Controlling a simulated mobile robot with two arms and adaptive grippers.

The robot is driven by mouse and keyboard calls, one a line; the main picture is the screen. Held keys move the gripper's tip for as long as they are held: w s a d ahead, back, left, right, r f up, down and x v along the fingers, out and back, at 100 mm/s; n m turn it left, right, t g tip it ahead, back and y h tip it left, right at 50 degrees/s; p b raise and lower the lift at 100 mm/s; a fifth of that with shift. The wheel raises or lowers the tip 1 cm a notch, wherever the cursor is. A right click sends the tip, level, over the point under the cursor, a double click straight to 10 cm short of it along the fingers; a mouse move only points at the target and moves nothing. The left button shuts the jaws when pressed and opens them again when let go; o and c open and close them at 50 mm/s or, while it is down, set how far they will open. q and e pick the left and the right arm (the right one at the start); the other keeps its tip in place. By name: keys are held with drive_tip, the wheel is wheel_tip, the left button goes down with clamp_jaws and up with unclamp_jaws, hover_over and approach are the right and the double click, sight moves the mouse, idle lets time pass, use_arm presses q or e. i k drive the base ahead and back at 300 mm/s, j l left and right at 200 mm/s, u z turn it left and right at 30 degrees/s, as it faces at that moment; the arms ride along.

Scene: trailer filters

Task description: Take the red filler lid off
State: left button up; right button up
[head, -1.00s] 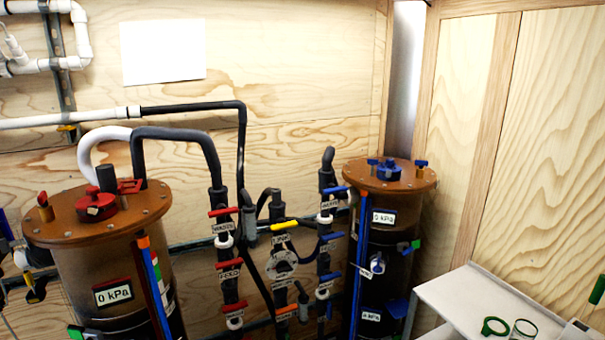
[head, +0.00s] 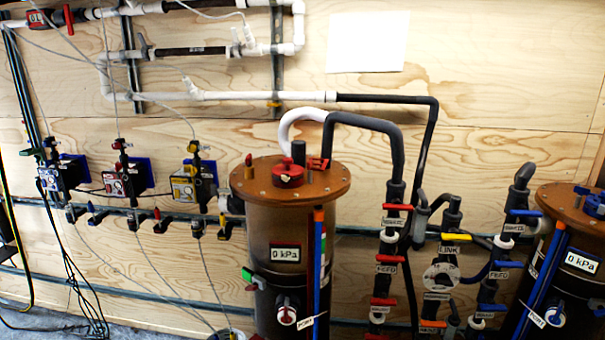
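The red filler lid (head: 288,174) sits on the copper-coloured top plate of the left filter tank (head: 290,245), seated flat as far as I can tell. A dark upright stub and a red valve handle (head: 318,163) stand close behind and to the right of it. A small red-topped brass fitting (head: 249,167) is on its left. Neither of my grippers shows in the head view.
A second tank (head: 565,260) with a blue lid stands at the right edge. Labelled valves on dark pipes (head: 395,230) fill the space between the tanks. A black hose (head: 370,122) arches over the left tank's right side. Pumps (head: 120,180) and cables hang on the left wall.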

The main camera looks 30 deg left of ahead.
sight(289, 168)
drive_tip(key=j+u, duration=0.15)
drive_tip(key=j, duration=1.15)
